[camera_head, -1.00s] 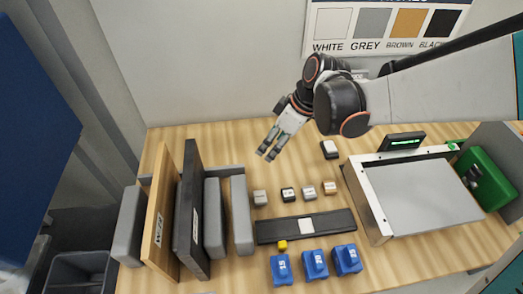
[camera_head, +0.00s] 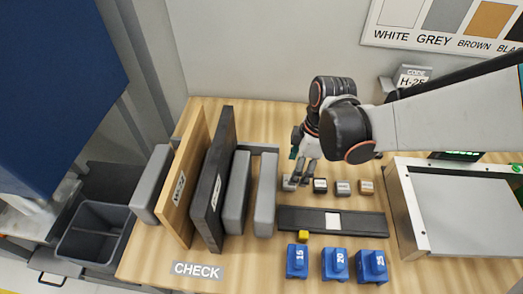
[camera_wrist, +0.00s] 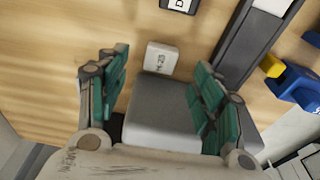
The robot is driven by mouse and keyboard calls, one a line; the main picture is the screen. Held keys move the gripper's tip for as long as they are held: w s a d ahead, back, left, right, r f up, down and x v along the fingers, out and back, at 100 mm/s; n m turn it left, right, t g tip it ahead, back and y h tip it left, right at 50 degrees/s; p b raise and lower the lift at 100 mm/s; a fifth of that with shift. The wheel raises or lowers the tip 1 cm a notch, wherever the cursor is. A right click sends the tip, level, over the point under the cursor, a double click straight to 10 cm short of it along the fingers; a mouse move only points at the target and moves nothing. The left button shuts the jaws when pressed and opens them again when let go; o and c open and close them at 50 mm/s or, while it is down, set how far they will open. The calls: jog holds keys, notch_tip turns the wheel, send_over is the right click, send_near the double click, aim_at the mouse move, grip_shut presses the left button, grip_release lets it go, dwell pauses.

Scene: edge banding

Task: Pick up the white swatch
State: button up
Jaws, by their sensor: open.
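A row of small blocks with labelled tops stands on the wooden table. The leftmost, a pale whitish-grey block (camera_head: 288,184), is partly hidden by my fingers; in the wrist view the pale block (camera_wrist: 161,58) lies between and beyond my fingertips, its label too blurred to read. I cannot tell for certain that it is the white swatch. A flat white square (camera_head: 333,221) lies on the dark strip (camera_head: 363,223). My gripper (camera_head: 299,172) is open, pointing down over the left end of the row, with nothing held.
An upright grey panel (camera_head: 265,195) stands just left of the pale block, and shows large between my fingers in the wrist view (camera_wrist: 165,110). Blue blocks (camera_head: 335,264) and a yellow cube (camera_head: 303,236) stand in front.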

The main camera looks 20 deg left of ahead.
aim_at(285, 178)
jog(key=shift+s+a+f+b, duration=0.15)
jog(key=shift+a+f+b, duration=0.15)
jog(key=shift+f+b, duration=0.5)
jog(key=shift+s+a+f+b, duration=0.15)
jog(key=shift+a+f+b, duration=0.2)
jog(key=shift+f, duration=0.8)
jog(key=shift+s+a+f+b, duration=0.2)
jog(key=shift+f+b, duration=0.45)
jog(key=shift+f, duration=0.35)
jog(key=shift+w, duration=0.1)
jog(key=shift+r, duration=0.1)
